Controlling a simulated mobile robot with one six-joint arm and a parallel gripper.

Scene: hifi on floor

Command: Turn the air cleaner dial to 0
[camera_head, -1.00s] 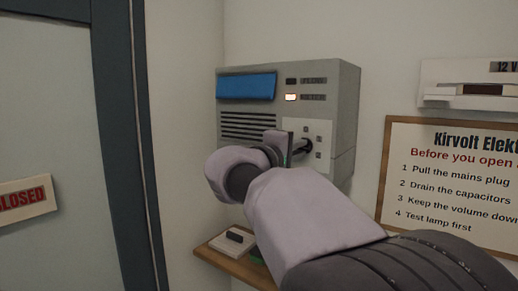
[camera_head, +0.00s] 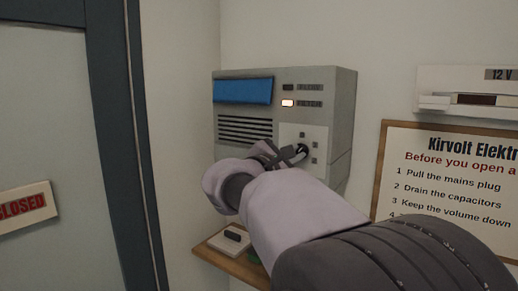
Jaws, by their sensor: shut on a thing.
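The air cleaner (camera_head: 340,105) is a grey box on the wall, with a blue panel (camera_head: 243,90), dark vent slots and two small indicators, the lower one lit. Its dial (camera_head: 303,150) is dark and sits on a white plate (camera_head: 311,135) with small square marks around it. My gripper (camera_head: 298,152) is at the dial and shut on it. The arm comes in from the lower right and hides the lower left of the plate. The marks are too small to read, so I cannot tell the dial's setting.
A small wooden shelf (camera_head: 228,262) below holds a white block with a dark top (camera_head: 231,238). A framed notice (camera_head: 450,175) and a white wall unit (camera_head: 465,90) are on the right. A dark door frame (camera_head: 122,140) and a closed sign (camera_head: 27,201) are on the left.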

